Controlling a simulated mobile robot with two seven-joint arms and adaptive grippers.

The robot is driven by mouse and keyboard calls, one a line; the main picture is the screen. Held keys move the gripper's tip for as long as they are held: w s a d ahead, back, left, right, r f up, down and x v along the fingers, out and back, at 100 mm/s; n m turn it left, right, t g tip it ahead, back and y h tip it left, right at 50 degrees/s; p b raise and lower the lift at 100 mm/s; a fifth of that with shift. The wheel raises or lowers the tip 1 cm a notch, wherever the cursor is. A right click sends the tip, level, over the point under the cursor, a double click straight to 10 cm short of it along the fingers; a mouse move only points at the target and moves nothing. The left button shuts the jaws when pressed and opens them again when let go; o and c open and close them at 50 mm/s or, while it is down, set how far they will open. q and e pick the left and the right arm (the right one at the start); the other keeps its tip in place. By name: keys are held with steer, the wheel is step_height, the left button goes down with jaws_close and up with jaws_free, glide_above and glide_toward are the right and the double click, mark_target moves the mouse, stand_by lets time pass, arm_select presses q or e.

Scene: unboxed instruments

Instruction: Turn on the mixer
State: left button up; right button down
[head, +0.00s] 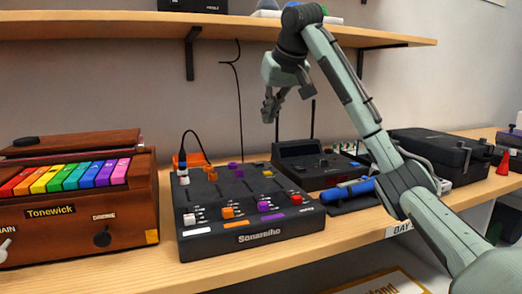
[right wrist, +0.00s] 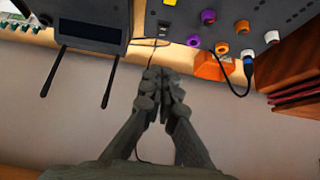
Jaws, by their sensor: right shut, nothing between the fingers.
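The mixer (head: 246,212) is a dark box labelled Sonamiho on the wooden bench. It has coloured knobs and sliders on top, and a cable plugged in at its back left. In the right wrist view part of the mixer (right wrist: 225,18) shows at the top, upside down, with a black switch-like part (right wrist: 164,28) at its back edge. My right gripper (head: 269,108) is in the air above and behind the mixer, below the shelf. Its fingers (right wrist: 163,80) are together and empty. My left gripper is in neither view.
A wooden keyboard unit (head: 75,215) stands left of the mixer. A dark device with two antennas (head: 310,162) stands right of it, near a blue cylinder (head: 347,190) and a black case (head: 440,155). A shelf (head: 130,25) runs overhead. A thin cable hangs on the wall.

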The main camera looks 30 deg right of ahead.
glide_above(258, 163)
steer(key=s, duration=0.2)
steer(key=f, duration=0.8)
steer(key=shift+w+a+p, duration=0.15)
steer(key=shift+w+p, duration=0.1)
steer(key=shift+p, duration=0.05)
steer(key=f, duration=0.2)
steer(key=shift+s+f, duration=0.2)
steer(key=shift+f, duration=0.45)
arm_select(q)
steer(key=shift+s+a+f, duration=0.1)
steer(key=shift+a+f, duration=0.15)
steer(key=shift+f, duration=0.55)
arm_select(e)
steer(key=shift+a+f, duration=0.1)
steer(key=shift+f, duration=0.2)
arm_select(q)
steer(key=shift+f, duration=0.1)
